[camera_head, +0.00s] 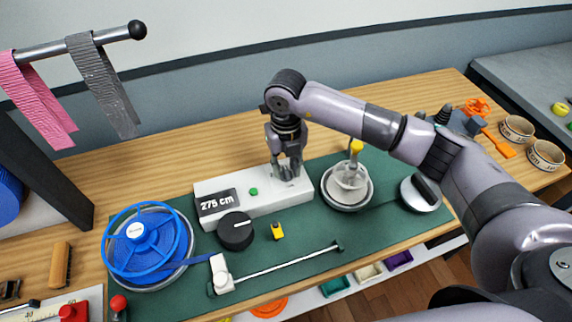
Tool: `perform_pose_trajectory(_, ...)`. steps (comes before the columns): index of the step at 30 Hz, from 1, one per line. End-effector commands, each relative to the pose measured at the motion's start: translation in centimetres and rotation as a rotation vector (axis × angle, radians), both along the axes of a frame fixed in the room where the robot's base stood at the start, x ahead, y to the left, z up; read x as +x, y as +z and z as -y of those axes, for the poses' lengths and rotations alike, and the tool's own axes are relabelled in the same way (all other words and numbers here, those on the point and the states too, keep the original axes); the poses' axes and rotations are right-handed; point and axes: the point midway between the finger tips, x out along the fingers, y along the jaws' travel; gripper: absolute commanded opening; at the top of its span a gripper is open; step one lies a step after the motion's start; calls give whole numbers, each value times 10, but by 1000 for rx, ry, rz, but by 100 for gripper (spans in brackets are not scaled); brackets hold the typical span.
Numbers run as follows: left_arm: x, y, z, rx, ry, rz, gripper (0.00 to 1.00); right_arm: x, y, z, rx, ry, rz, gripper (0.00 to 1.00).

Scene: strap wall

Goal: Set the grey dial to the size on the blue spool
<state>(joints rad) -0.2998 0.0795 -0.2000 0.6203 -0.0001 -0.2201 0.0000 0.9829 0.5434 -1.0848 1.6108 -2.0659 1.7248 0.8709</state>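The blue spool (128,258) stands at the left end of the green mat. It has a pale label at its hub, too small to read. A white box (232,214) in the middle has a display (217,202) reading "275 cm" and a green button (253,191). My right gripper (287,172) points down at the box's right end. Something grey, perhaps the grey dial, is mostly hidden among its fingers; I cannot tell whether they grip it. A black round knob (235,233) with a white line is in front of the box. My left gripper is out of view.
A round metal dish (347,199) with a clear piece and yellow top stands right of the box. A black-handled round tool (421,193) lies farther right. A thin rod (290,264) and a small yellow-black item (278,231) lie in front. Pink and grey straps hang at upper left.

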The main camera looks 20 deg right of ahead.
Motion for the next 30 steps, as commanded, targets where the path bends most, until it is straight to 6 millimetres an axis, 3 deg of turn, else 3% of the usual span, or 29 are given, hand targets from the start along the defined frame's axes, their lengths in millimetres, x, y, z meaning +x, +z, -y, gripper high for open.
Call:
perform_pose_trajectory(11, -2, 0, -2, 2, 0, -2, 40, 0, 6, 0, 0, 0, 0, 30)
perform_pose_trajectory(24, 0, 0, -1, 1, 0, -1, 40, 1, 91, 0, 1, 1, 3, 30)
perform_pose_trajectory(30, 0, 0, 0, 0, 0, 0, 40, 0, 115, 0, 0, 0, 1, 30)
